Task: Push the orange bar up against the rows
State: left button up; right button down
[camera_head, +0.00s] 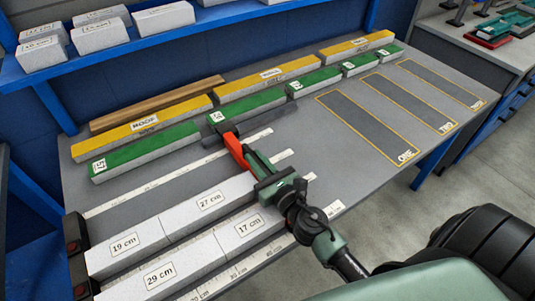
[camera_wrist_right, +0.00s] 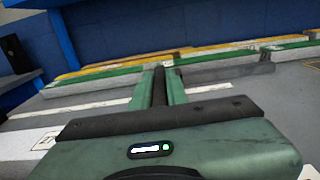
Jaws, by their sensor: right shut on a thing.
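The orange bar (camera_head: 237,150) is short and slopes from my right gripper (camera_head: 250,160) towards the green row. My right gripper is shut on it, low over the grey table. The bar's far end is by the front side of a long green-topped block (camera_head: 248,106); I cannot tell if they touch. In the wrist view a dark strip (camera_wrist_right: 160,85) lies between my fingers, and no orange shows. The rows are green-topped blocks in front and yellow-topped blocks (camera_head: 265,77) behind. The left green block (camera_head: 143,149) sits nearer the front. My left gripper is not in view.
A dark grey bar (camera_head: 280,122) lies right of the orange bar. White blocks with cm labels (camera_head: 212,200) lie front left. Outlined strips (camera_head: 370,127) mark the right of the table (camera_head: 315,160). A blue shelf (camera_head: 150,45) with white blocks overhangs the back left.

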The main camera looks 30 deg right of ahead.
jog(key=shift+a, duration=0.25)
jog(key=shift+f, duration=0.1)
jog(key=c, duration=1.4)
grip_release()
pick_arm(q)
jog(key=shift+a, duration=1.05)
pick_arm(e)
jog(key=shift+a, duration=0.15)
